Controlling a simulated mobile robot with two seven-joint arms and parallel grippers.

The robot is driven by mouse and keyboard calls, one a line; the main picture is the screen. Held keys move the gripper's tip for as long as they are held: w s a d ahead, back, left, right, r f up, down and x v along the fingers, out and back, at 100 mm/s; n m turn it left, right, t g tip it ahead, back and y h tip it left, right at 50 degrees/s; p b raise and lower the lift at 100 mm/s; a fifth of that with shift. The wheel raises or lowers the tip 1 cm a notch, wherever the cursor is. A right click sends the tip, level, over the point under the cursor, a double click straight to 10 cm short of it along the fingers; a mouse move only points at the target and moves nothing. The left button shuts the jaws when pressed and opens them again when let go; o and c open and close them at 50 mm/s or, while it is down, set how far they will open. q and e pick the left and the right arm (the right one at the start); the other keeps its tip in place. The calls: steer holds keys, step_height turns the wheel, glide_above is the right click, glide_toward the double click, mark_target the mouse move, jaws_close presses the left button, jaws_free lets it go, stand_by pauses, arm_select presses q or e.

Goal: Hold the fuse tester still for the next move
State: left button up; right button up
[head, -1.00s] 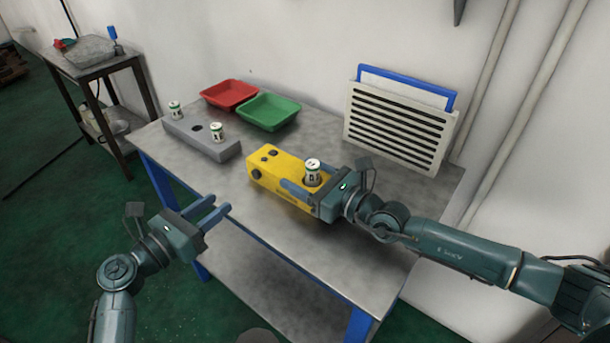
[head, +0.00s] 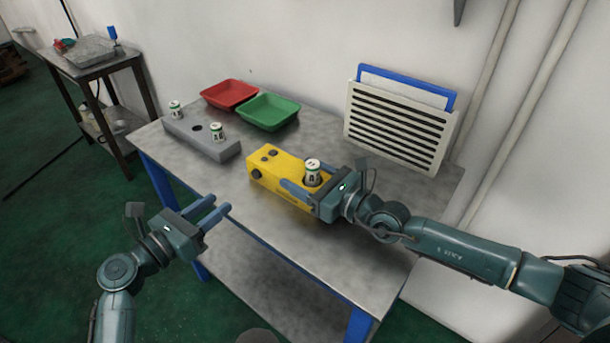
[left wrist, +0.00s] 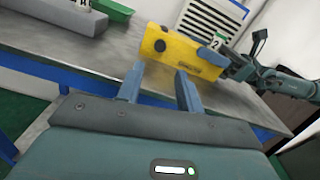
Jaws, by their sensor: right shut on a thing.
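The yellow fuse tester (head: 283,172) lies on the metal table, with dark knobs at its left end. It also shows in the left wrist view (left wrist: 182,55). A white and green fuse (head: 313,171) stands upright in the tester's right part. My right gripper (head: 297,193) is shut on the tester, its blue fingers along the tester's right half; the far finger is partly hidden. My left gripper (head: 214,213) is open and empty in front of the table's front edge. Its two spread fingers show in the left wrist view (left wrist: 160,85).
A grey block (head: 203,142) holds two more fuses, with an empty hole between them. A red tray (head: 229,94) and a green tray (head: 267,111) stand at the back. A slatted panel (head: 397,127) leans on the wall. The table front (head: 290,245) is clear.

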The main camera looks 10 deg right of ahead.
arm_select(q)
jaws_close()
stand_by(1.5)
